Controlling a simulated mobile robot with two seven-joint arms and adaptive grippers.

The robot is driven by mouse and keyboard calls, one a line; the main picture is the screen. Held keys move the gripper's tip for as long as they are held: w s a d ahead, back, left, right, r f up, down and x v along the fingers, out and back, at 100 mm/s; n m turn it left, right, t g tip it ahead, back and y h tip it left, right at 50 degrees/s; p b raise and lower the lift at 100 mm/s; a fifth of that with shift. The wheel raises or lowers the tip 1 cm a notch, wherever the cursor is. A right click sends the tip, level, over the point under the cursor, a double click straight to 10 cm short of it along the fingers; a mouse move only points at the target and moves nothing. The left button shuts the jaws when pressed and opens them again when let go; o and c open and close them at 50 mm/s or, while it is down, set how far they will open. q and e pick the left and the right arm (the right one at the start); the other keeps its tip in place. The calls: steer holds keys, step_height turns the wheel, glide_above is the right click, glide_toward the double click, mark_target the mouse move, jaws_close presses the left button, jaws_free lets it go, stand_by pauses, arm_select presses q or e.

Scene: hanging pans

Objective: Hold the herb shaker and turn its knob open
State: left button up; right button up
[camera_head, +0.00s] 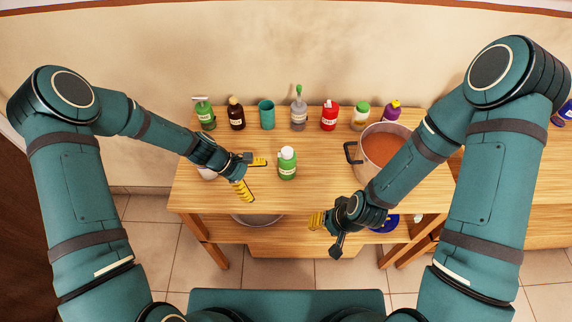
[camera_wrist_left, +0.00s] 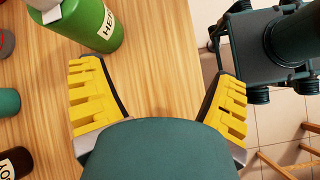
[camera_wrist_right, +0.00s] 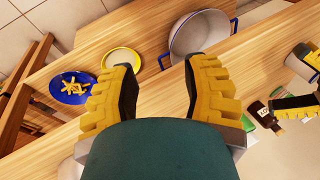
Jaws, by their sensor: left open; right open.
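The herb shaker (camera_head: 287,168) is a green bottle with a white cap, standing upright on the wooden table. In the left wrist view the green shaker (camera_wrist_left: 88,28), with part of its label showing, is at the top left, beyond one fingertip and not between the fingers. Its knob cannot be made out clearly. My left gripper (camera_head: 253,176) is open and empty, just left of the shaker; its yellow fingers also show in the left wrist view (camera_wrist_left: 160,78). My right gripper (camera_head: 318,221) is open and empty near the table's front edge, apart from the shaker; its fingers frame the right wrist view (camera_wrist_right: 162,72).
A back row holds several bottles, including a dark one (camera_head: 236,114) and a red one (camera_head: 329,117), plus a teal cup (camera_head: 267,113). A pot of orange-brown contents (camera_head: 384,147) stands right. A blue plate (camera_wrist_right: 72,87) and grey pot (camera_wrist_right: 201,37) show in the right wrist view.

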mark_target(284, 166)
arm_select(q)
steer(key=w+n+h+b, duration=0.1)
steer(key=w, duration=0.1)
steer(key=w+n+h+b, duration=0.1)
steer(key=w+b, duration=0.1)
steer(key=w, duration=0.1)
steer(key=w+r+n+h+b, duration=0.1)
steer(key=w+n, duration=0.1)
steer(key=shift+w+a+t+h+b, duration=0.3)
steer(key=shift+w+a+h, duration=0.05)
steer(key=shift+a+h, duration=0.05)
steer(key=b+x, duration=0.3)
steer(key=x, duration=0.5)
steer(key=shift+r, duration=0.1)
steer(key=shift+b+x, duration=0.45)
steer(key=shift+x, duration=0.55)
steer(key=shift+r, duration=0.1)
steer(key=c, duration=1.2)
